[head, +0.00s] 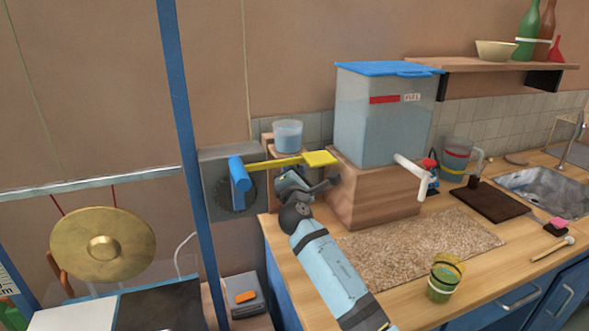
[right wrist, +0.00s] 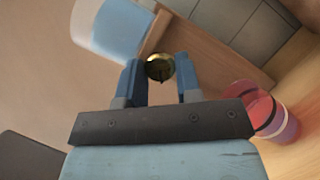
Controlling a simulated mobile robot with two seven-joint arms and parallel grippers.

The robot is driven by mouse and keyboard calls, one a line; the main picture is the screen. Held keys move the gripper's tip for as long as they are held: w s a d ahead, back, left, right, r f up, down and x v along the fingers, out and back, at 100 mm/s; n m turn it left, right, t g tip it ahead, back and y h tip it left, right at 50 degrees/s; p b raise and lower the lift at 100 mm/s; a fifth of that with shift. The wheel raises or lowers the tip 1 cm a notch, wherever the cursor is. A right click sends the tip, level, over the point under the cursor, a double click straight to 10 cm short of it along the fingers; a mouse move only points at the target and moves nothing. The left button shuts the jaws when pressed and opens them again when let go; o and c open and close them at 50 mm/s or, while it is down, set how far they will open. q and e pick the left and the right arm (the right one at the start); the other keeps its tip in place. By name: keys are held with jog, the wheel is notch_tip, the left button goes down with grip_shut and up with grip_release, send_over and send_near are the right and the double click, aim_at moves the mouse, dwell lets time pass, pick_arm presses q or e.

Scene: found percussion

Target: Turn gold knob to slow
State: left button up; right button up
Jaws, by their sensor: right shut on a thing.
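The gold knob (right wrist: 160,67) shows in the right wrist view, a round shiny piece with a dark mark on its face. My right gripper (right wrist: 160,80) has one blue finger on each side of it and is shut on it. In the head view my right gripper (head: 284,177) is at the wooden stand (head: 269,146), below the yellow paddle; the knob is hidden there. I cannot make out a slow marking or where the knob points. My left gripper is in neither view.
A yellow paddle (head: 320,158) and blue hammer-shaped piece (head: 240,178) sit just above and left of my gripper. A clear cup (head: 288,135) tops the stand. A water tank (head: 384,118) with a white spout stands right. A gong (head: 102,246) hangs left.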

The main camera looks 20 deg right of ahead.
pick_arm(q)
jog(key=p, duration=0.1)
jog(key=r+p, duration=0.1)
jog(key=p, duration=0.1)
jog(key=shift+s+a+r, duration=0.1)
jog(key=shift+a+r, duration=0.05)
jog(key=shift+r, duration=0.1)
pick_arm(e)
jog(key=m+g, duration=0.1)
jog(key=m, duration=0.3)
jog(key=m+g, duration=0.2)
jog(key=m, duration=0.1)
jog(key=shift+a+r+m, duration=0.1)
jog(key=shift+r+m, duration=0.1)
jog(key=shift+m, duration=0.2)
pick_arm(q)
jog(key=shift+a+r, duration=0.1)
pick_arm(e)
jog(key=shift+h, duration=0.3)
jog(key=o, duration=0.9)
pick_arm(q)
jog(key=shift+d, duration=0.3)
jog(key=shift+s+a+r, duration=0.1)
pick_arm(e)
jog(key=shift+s, duration=0.1)
